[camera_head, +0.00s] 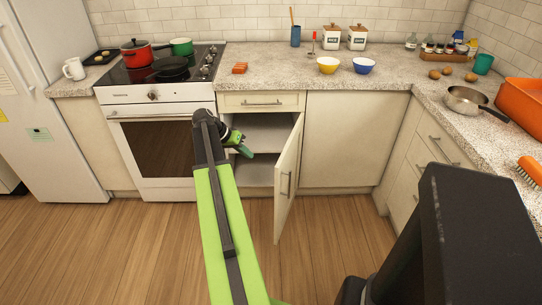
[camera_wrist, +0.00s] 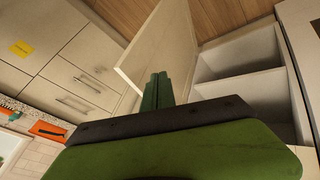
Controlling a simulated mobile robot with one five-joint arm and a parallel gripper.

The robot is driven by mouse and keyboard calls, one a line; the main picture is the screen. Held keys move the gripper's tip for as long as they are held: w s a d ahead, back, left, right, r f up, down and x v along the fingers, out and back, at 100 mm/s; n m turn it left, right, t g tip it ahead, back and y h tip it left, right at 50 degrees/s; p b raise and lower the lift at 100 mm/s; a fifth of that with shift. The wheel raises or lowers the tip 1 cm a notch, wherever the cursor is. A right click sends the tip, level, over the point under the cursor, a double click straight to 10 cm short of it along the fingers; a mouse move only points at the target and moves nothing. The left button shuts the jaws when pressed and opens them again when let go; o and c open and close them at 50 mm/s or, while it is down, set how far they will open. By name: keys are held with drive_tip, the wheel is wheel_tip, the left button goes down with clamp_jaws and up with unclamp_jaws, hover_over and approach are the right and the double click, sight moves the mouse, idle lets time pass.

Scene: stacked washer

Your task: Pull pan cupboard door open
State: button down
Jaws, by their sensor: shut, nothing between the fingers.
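The cream cupboard door (camera_head: 288,170) below the drawer stands wide open, swung out to the right on its right side. The open cupboard (camera_head: 263,172) shows bare pale shelves. My gripper (camera_head: 245,151) is shut and empty, in front of the upper part of the opening, left of the door. In the wrist view my green fingers (camera_wrist: 158,88) are together, with the open door (camera_wrist: 155,50) beyond them and the shelves (camera_wrist: 240,62) to the right. I cannot tell whether the fingertips touch the door.
A closed drawer (camera_head: 261,102) sits above the opening, and a white oven (camera_head: 158,145) stands to the left. A closed cupboard panel (camera_head: 345,140) is to the right. The wooden floor (camera_head: 335,235) is clear in front.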

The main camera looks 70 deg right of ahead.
drive_tip(key=s+d+f+b, duration=0.4)
drive_tip(key=s+f+b, duration=0.4)
drive_tip(key=shift+s, duration=0.4)
